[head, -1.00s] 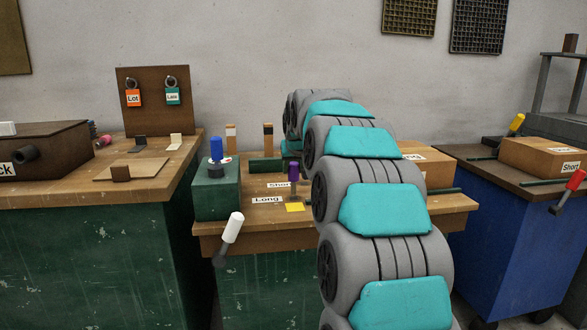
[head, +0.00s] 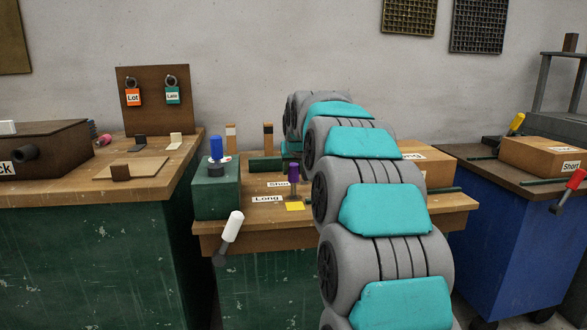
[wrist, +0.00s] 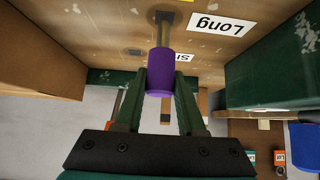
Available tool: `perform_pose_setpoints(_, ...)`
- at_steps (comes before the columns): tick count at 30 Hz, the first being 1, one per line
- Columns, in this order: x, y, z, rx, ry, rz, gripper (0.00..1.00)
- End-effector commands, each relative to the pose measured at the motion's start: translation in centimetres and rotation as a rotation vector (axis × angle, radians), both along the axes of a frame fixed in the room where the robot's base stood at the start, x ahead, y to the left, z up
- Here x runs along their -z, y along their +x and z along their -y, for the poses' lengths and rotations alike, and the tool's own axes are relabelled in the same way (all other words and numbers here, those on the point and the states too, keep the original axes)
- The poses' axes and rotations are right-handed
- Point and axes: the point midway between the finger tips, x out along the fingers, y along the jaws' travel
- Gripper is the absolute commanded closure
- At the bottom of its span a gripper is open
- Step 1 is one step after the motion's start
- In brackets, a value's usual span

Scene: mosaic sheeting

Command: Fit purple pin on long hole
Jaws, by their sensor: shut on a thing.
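The purple pin (head: 293,172) stands upright above the middle bench, beside the "Long" label (head: 268,199) and just behind a yellow square (head: 295,207). In the wrist view its purple head (wrist: 161,73) is between the two fingers of my gripper (wrist: 162,80), which is shut on it. A narrower metallic shaft runs from the head toward a dark spot on the bench near the "Long" label (wrist: 216,24). I cannot tell whether the shaft's tip is inside a hole. My arm hides most of the gripper in the head view.
A green box (head: 217,190) with a blue-handled thing (head: 216,150) stands left of the pin. A white-handled lever (head: 231,226) sticks out at the bench front. A wooden box (head: 428,166) is behind my arm. The "Short" label (head: 279,184) lies behind the "Long" one.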

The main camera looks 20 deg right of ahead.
Motion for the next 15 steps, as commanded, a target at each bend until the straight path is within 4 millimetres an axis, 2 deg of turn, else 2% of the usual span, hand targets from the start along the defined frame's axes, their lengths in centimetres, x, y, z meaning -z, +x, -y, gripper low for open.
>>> perform_pose_setpoints(15, 1.2, 0.0, 0.0, 0.000, 0.000, 0.000, 1.00)
